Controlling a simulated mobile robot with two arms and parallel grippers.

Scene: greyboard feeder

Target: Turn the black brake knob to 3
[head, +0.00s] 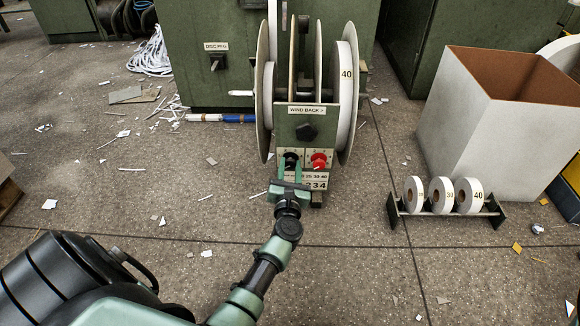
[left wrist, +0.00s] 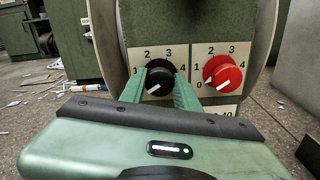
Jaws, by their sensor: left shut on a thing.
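The black brake knob (head: 290,158) is on the lower front panel of the green feeder, left of a red knob (head: 319,160). In the left wrist view the black knob (left wrist: 159,77) has the numbers 1, 2, 3 and 4 around it. Its white mark points to the lower left, below the 1; a finger hides the scale there. My left gripper (head: 290,168) reaches up to the panel from below. In the left wrist view its green fingers (left wrist: 159,88) are shut on the black knob, one on each side. My right gripper is not in view.
The red knob (left wrist: 222,75) is close by on the right, its mark near 0. A large reel (head: 346,100) marked 40 and another disc flank the panel. A rack (head: 446,215) with tape rolls and a white box (head: 470,130) stand to the right. Paper scraps litter the floor.

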